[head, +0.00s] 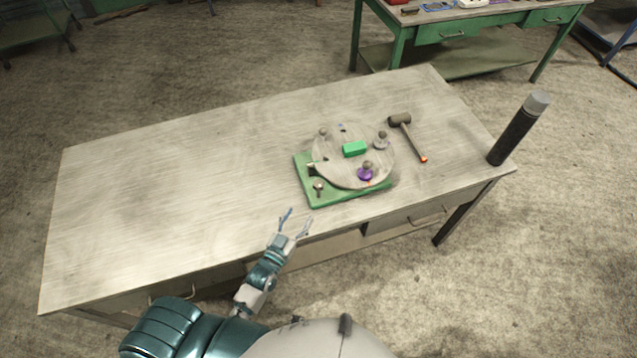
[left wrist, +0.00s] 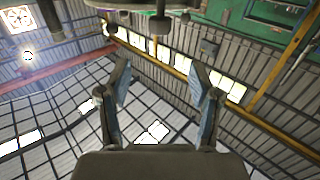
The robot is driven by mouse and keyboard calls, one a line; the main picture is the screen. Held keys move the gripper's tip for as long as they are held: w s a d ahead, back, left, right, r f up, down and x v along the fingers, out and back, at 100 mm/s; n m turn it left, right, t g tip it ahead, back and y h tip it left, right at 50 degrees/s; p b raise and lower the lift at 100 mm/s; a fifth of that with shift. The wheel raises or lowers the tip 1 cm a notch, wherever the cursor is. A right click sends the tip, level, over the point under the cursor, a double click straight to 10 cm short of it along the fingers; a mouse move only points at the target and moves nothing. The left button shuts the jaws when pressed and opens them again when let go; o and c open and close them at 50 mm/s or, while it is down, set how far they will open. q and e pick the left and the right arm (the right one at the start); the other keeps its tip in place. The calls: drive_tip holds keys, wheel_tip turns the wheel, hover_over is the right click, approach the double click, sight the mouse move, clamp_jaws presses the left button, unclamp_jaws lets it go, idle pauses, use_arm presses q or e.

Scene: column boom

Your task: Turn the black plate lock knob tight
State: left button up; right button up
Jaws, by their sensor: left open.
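A round grey plate (head: 335,172) lies on a green base (head: 330,199) near the table's front edge. A small dark knob (head: 318,186) stands at the base's front left corner, beside the plate; I cannot be sure it is the black lock knob. The plate carries a green block (head: 354,149), a purple-based knob (head: 366,172) and grey knobs (head: 381,141). My left gripper (head: 296,222) is open and empty, in front of and below-left of the base, apart from it. Its spread fingers show in the left wrist view (left wrist: 161,95), with dark knob shapes at the top edge. My right gripper is out of view.
A hammer (head: 408,135) lies right of the plate. A dark cylinder with a grey top (head: 517,130) stands at the table's right corner. The left half of the wooden table (head: 150,190) is clear. A green workbench (head: 450,40) stands behind.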

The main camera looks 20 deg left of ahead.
sight(316, 188)
use_arm(q)
drive_tip(key=w+d, duration=0.1)
drive_tip(key=w, duration=0.3)
drive_tip(key=w+d, duration=0.1)
drive_tip(key=w, duration=0.4)
drive_tip(key=w+p, duration=0.1)
drive_tip(key=w, duration=0.4)
drive_tip(key=shift+d, duration=0.4)
drive_tip(key=c, duration=1.2)
